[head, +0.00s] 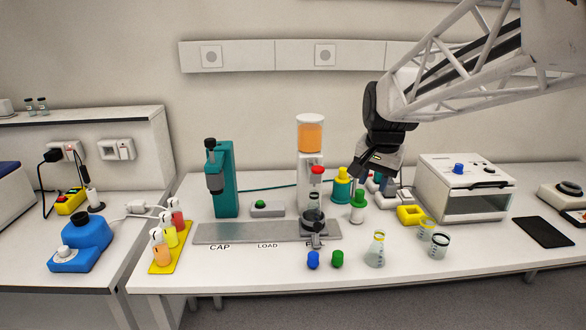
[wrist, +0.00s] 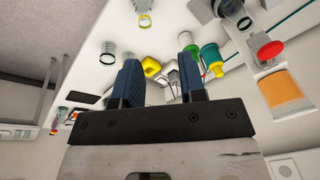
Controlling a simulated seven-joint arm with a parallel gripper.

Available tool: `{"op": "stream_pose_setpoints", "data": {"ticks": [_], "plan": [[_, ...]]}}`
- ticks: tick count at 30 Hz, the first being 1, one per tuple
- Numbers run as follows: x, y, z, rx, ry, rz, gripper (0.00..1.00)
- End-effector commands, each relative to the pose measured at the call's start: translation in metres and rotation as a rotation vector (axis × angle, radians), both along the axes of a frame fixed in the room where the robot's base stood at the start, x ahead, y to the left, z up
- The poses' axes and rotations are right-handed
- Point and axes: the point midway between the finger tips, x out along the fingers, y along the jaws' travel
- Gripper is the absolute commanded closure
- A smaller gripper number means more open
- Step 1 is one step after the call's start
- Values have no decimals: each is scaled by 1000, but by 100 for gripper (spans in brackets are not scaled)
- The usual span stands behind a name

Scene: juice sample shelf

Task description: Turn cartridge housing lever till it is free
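A white dispenser housing (head: 311,168) stands at the back middle of the bench. A clear cartridge of orange liquid (head: 311,136) sits on top. A red knob-like part (head: 317,170) is on its front; I cannot tell whether this is the lever. In the wrist view the orange cartridge (wrist: 286,92) and the red part (wrist: 270,49) show at the right. My gripper (head: 361,172) hangs right of the housing, apart from it, above the bottles. In the wrist view my gripper (wrist: 160,78) has its two dark fingers apart with nothing held between them.
Under the housing a flask (head: 314,202) stands in a dark holder on a grey rail (head: 240,233). A teal bottle with yellow cap (head: 342,187) and a green-topped white bottle (head: 358,207) stand close to my gripper. A teal press (head: 225,180) is left, a white oven-like box (head: 464,188) right.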

Motion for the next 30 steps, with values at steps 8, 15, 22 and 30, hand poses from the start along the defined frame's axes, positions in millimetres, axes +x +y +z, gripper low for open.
{"op": "stream_pose_setpoints", "data": {"ticks": [8, 15, 22, 30], "plan": [[73, -17, -1, 34, 5, -145, 62], [134, -33, -8, 62, 8, -270, 62], [192, -50, -21, 92, 12, -393, 62], [257, -72, -43, 124, 17, -534, 62]]}}
